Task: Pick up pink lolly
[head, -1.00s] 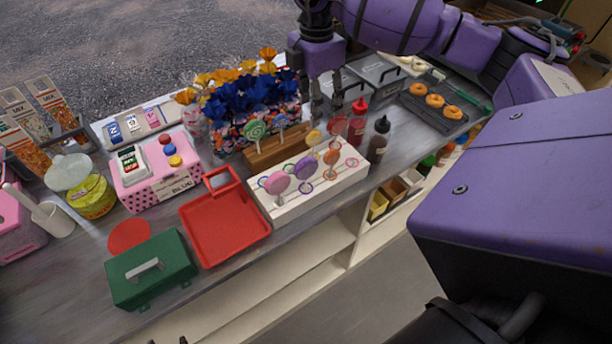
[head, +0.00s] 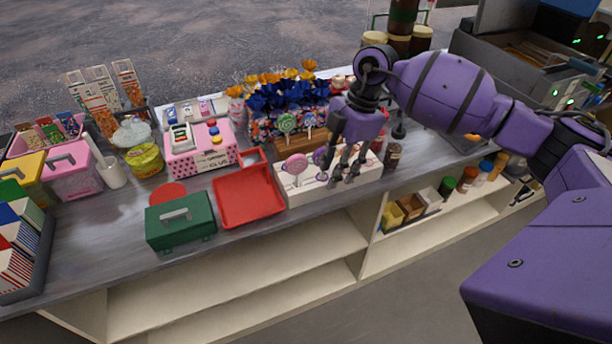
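The pink lolly (head: 296,164) stands upright in the left part of the white lolly stand (head: 305,194) on the counter. A purple lolly (head: 319,157) stands just right of it, partly behind my gripper. My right gripper (head: 343,181) points down in front of the stand's right half, to the right of the pink lolly and apart from it. Its fingers are spread with a gap between them, and I see nothing held. They hide the lollies on the right of the stand. My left gripper is not in view.
A red tray (head: 247,198) lies left of the stand, with a green box (head: 180,225) beyond it. A wooden holder with a green lolly (head: 287,122) stands behind. A dark bottle (head: 392,155) stands to the right. The red tray looks empty.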

